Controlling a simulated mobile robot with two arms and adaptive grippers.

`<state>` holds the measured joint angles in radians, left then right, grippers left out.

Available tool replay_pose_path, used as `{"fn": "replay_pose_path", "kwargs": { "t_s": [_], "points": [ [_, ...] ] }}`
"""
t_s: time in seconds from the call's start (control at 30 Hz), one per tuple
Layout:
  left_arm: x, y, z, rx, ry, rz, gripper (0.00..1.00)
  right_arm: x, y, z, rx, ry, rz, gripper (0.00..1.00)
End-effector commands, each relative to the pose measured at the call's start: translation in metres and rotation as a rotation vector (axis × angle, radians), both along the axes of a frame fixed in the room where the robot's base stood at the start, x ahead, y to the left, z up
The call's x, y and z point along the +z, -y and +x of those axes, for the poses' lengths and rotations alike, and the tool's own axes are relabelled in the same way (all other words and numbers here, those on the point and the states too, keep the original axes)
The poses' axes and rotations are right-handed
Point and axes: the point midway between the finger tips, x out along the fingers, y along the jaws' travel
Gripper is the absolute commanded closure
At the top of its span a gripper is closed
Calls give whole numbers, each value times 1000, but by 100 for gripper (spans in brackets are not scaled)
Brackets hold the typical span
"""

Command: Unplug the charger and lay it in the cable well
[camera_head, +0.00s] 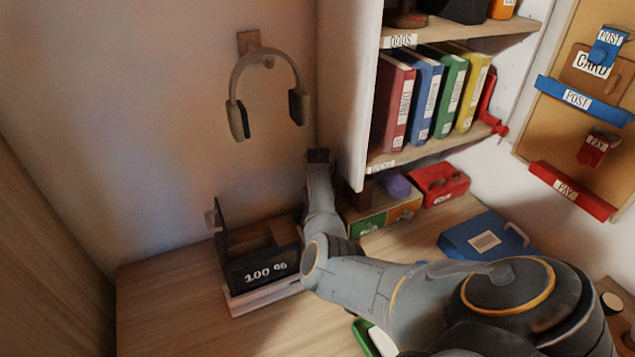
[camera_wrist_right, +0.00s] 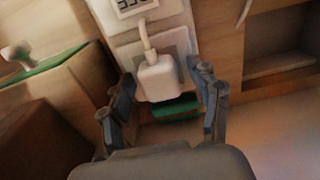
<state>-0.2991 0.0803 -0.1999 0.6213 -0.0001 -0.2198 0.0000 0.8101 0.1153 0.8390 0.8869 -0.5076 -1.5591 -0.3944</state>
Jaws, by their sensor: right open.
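The white charger (camera_wrist_right: 158,82) sits at a pale socket plate (camera_wrist_right: 182,48) in the right wrist view, with a white cable (camera_wrist_right: 147,40) rising from its top. My right gripper (camera_wrist_right: 162,76) is open, with one finger on each side of the charger. I cannot tell whether either finger touches it. In the head view my right arm reaches in from the lower right, and the charger and fingertips cannot be made out there. An open-topped dark box marked "100 %" (camera_head: 262,273) stands on the desk; I cannot tell whether it is the cable well. My left gripper is not in view.
A display unit (camera_wrist_right: 132,6) is above the socket. A green object (camera_wrist_right: 176,109) lies below the charger. Headphones (camera_head: 265,62) hang on the wall. A bookshelf (camera_head: 350,100) rises beside my right arm. A blue box (camera_head: 485,238) lies on the desk (camera_head: 165,295), whose front left is bare.

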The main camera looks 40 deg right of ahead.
Motion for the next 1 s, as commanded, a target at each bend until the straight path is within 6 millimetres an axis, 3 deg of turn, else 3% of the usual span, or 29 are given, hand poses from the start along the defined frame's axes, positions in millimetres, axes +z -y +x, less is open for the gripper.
{"fn": "replay_pose_path", "kwargs": {
  "t_s": [1.0],
  "points": [
    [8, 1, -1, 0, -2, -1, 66, 0, 0, 0, 0, 0, 0, 38]
  ]
}}
